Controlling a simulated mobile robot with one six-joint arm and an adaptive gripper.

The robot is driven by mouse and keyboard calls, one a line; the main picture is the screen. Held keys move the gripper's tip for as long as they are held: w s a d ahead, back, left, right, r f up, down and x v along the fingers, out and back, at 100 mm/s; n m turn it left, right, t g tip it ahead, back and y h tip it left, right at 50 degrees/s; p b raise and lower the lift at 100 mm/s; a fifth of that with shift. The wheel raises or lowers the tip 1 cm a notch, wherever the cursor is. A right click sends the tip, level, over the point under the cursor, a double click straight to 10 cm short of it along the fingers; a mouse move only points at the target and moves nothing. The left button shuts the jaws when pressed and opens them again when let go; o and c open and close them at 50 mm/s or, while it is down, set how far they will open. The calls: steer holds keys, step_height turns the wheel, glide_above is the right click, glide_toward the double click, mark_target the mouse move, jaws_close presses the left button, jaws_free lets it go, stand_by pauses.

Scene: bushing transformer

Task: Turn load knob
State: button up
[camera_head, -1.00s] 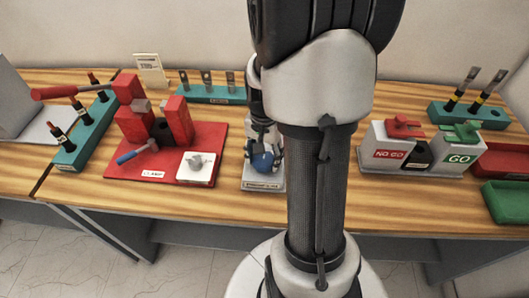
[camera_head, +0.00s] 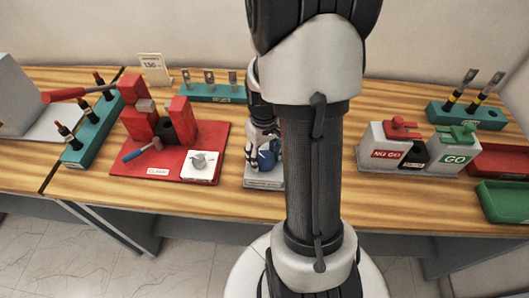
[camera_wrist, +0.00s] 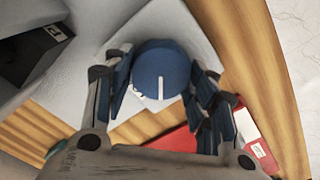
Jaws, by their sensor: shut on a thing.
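The round blue knob (camera_head: 267,158) sits on a small light-grey stand (camera_head: 263,184) with a label at its front edge, in the middle of the table. In the wrist view the knob (camera_wrist: 160,70) shows its top face with a white pointer line, which runs toward the bottom of the picture. My gripper (camera_wrist: 163,92) is shut on the knob, with one dark finger on its left side and the other on its right. In the head view my gripper (camera_head: 264,150) comes down over the knob, and my own arm hides the area just to the right.
A teal rack (camera_head: 213,93) stands behind. NO GO and GO boxes (camera_head: 390,150) and red and green trays stand to the right.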

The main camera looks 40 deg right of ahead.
mark_target(264, 157)
steer(key=n, duration=0.5)
steer(key=shift+a+p, duration=0.1)
steer(key=shift+p, duration=0.3)
stand_by(0.4)
steer(key=o, duration=1)
steer(key=shift+o, duration=0.2)
steer(key=shift+r, duration=0.1)
step_height(264, 157, up, 12)
